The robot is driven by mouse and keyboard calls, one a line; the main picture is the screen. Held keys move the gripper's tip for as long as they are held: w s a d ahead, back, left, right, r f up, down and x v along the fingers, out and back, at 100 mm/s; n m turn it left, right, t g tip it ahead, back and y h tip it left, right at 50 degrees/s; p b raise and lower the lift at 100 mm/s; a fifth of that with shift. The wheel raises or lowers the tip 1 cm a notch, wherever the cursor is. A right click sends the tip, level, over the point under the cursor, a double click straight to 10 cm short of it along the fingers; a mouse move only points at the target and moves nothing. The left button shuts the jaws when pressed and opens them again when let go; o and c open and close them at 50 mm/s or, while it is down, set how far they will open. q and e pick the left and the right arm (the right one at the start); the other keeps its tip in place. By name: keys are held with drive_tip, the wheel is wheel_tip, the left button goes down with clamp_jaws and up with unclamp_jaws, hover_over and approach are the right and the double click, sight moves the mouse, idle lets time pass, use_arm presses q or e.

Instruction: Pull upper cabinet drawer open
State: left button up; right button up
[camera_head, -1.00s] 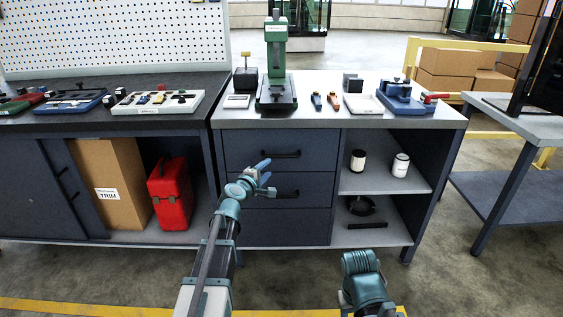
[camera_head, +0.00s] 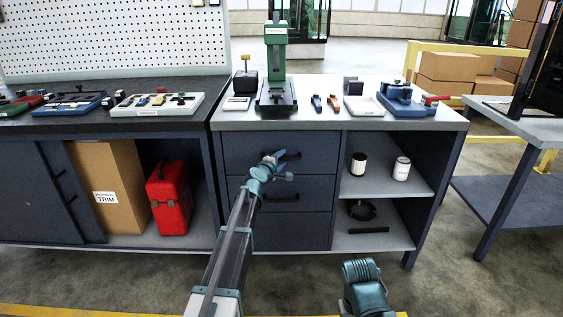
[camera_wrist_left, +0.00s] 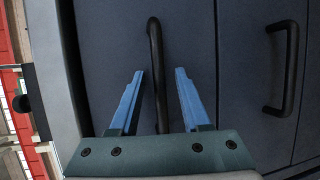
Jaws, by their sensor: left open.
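The upper drawer (camera_head: 243,148) of the dark blue cabinet is shut, its front level with the drawers below. Its black bar handle (camera_head: 290,155) is partly hidden by my left gripper (camera_head: 283,166) in the head view. In the left wrist view the upper handle (camera_wrist_left: 155,50) runs between the two blue fingers of my left gripper (camera_wrist_left: 159,75), with a gap on each side. The gripper is open and holds nothing. I cannot tell whether the fingertips reach past the bar in depth.
The middle drawer's handle (camera_head: 281,198) is just below; it also shows in the left wrist view (camera_wrist_left: 283,68). Open shelves (camera_head: 385,182) with cans are to the right. A red case (camera_head: 170,200) stands at the left. Tools stand on the worktop (camera_head: 325,123).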

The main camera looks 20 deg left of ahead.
use_arm(q)
drive_tip(key=shift+w, duration=0.1)
clamp_jaws()
idle(1.4)
